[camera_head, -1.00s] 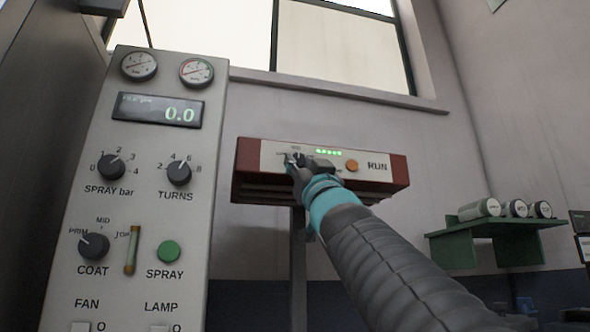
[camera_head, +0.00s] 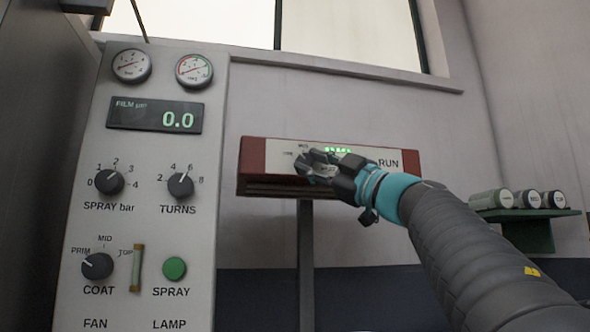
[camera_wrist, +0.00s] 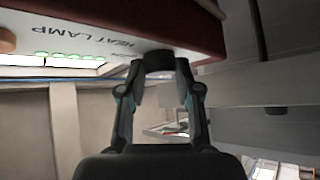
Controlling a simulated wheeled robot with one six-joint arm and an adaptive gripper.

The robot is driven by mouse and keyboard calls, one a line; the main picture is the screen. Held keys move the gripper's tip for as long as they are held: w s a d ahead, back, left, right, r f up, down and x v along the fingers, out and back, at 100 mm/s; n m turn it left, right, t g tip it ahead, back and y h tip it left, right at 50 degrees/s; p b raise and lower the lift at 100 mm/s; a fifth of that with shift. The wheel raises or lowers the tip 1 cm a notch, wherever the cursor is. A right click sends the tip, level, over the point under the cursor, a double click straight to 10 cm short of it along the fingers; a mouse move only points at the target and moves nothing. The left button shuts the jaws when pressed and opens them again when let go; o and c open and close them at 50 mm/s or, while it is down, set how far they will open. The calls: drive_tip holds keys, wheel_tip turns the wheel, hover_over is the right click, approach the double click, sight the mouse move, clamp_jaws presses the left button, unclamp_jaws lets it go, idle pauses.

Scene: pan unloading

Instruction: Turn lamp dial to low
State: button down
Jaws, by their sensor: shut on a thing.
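The heat lamp box (camera_head: 262,150) has red ends and a pale front panel, and it stands on a grey post. Its dark dial (camera_wrist: 159,60) shows in the wrist view beside the printed words HEAT LAMP. My gripper (camera_head: 308,163) is at the left part of the panel, reaching in from the right. In the wrist view my gripper (camera_wrist: 160,76) has its two fingers closed on either side of the dial. In the head view the fingers cover most of the dial, so its pointer cannot be read. Small labels show above and left of the fingers.
A control panel (camera_head: 85,225) with gauges, knobs and a display reading 0.0 stands at the left. A green shelf (camera_head: 528,234) with several cans is at the right. The green lit display (camera_wrist: 70,57) is beside the lamp lettering.

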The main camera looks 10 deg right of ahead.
drive_tip(key=shift+d+r+n+g, duration=0.1)
drive_tip(key=shift+r+n+g, duration=0.05)
drive_tip(key=shift+n+g, duration=0.7)
drive_tip(key=shift+r+n+g, duration=0.15)
drive_tip(key=shift+n+g, duration=0.4)
drive_tip(key=shift+n, duration=0.5)
drive_tip(key=c, duration=0.8)
unclamp_jaws()
drive_tip(key=shift+n, duration=0.3)
drive_tip(key=v, duration=1.2)
